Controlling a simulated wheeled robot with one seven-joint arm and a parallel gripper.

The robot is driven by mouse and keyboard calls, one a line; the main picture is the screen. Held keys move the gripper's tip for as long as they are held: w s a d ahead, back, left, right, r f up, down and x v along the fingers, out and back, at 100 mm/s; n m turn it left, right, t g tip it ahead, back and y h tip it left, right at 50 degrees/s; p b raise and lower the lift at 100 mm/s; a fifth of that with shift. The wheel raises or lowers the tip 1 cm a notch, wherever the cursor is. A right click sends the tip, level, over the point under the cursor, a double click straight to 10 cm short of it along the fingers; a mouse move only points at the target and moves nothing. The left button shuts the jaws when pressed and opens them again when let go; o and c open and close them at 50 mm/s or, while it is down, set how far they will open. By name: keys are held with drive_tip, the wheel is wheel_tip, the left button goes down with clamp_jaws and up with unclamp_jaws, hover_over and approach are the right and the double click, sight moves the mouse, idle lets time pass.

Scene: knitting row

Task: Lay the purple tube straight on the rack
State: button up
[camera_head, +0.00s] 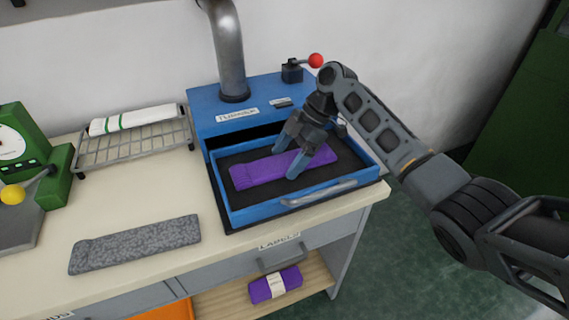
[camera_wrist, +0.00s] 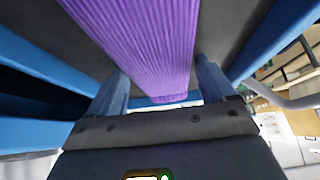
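The purple tube (camera_head: 250,174) is a flat ribbed knit piece lying lengthwise in the open tray of the blue turner. My gripper (camera_head: 286,162) is down over its middle, with its fingers apart, one on each side of it. In the wrist view the purple tube (camera_wrist: 150,40) runs between the fingers, with only narrow gaps visible beside it; contact is hard to judge. The wire rack (camera_head: 92,158) stands at the back left of the bench. A white tube with green stripes (camera_head: 135,119) lies along the back of its top.
The blue turner tray (camera_head: 238,217) has raised walls and a front handle. A pipe (camera_head: 228,50) and a red-knobbed lever (camera_head: 316,61) rise behind. A grey speckled knit piece (camera_head: 135,245) lies on the front bench; a green dial machine (camera_head: 40,160) stands far left.

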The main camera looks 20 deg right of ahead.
drive_tip(key=c, duration=0.8)
drive_tip(key=shift+o, duration=0.2)
